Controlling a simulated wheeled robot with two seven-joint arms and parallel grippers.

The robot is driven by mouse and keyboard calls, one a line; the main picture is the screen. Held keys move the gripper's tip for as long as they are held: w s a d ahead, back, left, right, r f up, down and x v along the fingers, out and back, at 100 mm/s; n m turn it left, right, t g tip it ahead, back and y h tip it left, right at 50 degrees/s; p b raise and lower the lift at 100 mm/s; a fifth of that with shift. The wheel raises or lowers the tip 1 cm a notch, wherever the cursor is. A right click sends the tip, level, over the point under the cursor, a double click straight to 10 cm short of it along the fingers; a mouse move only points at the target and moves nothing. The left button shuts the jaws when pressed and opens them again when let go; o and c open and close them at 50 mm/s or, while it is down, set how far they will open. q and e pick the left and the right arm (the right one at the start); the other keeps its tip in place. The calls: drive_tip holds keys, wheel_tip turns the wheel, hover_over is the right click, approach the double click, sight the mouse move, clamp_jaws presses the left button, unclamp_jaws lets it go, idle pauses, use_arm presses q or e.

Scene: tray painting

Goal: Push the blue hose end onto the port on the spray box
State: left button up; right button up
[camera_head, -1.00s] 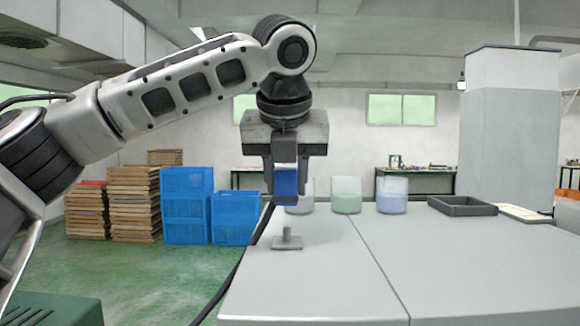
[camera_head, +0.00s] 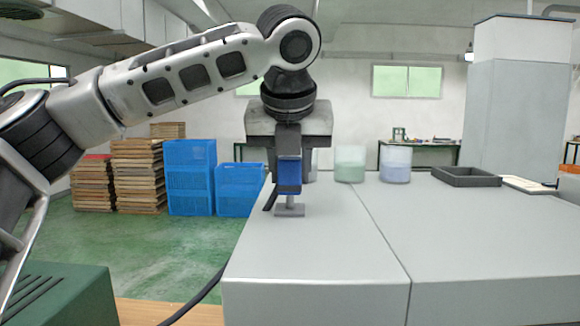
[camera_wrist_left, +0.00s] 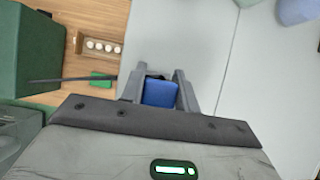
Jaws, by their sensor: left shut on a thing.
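The blue hose end (camera_head: 289,172) is upright in my left gripper (camera_head: 289,186), which is shut on it; it also shows between the fingers in the left wrist view (camera_wrist_left: 160,93). Just below it, the grey port (camera_head: 289,210) stands on the near left part of the light grey spray box (camera_head: 310,255). The hose end is in line with the port in the head view; I cannot tell whether they touch. In the left wrist view the port is hidden. The black hose (camera_head: 205,295) hangs off the box's left side. My right gripper is out of view.
Cups with green (camera_head: 350,163) and blue (camera_head: 395,164) contents stand behind, a third partly hidden by the gripper. A dark tray (camera_head: 466,177) is at the back right. Blue crates (camera_head: 190,180) and wooden stacks are at the back left. The grey top right of the port is clear.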

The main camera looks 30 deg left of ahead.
use_arm(q)
drive_tip(key=shift+w+a, duration=0.1)
drive_tip(key=shift+w, duration=0.05)
drive_tip(key=shift+f, duration=1.15)
idle(1.0)
drive_tip(key=o, duration=1.5)
drive_tip(key=shift+r, duration=3)
